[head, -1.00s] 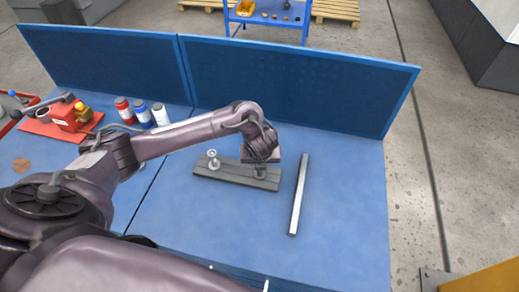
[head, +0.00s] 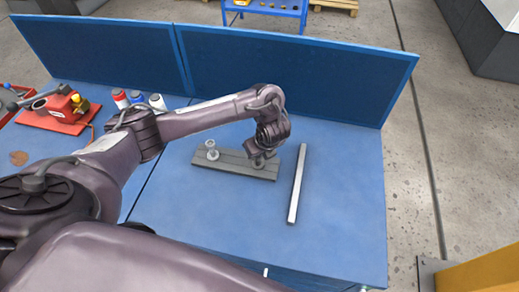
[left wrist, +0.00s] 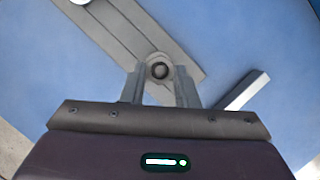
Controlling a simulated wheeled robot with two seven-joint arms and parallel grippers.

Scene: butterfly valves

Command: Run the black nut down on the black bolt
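A dark grey flat board (head: 230,163) lies on the blue bench and carries two upright bolts. My left gripper (head: 264,156) is at the board's right end, over a dark bolt. In the left wrist view, the bolt's dark round end (left wrist: 160,71) with a grey ring around it lies between the two fingertips (left wrist: 160,82) of my left gripper. The fingers stand one on each side of it; whether they touch it is not clear. A pale bolt and nut (head: 212,150) stand at the board's left end. My right gripper is not in view.
A long grey bar (head: 298,185) lies to the right of the board. Several small bottles (head: 137,97) and a red tool base (head: 55,112) stand at the left. A blue panel (head: 290,75) closes the bench's back. The bench front right is clear.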

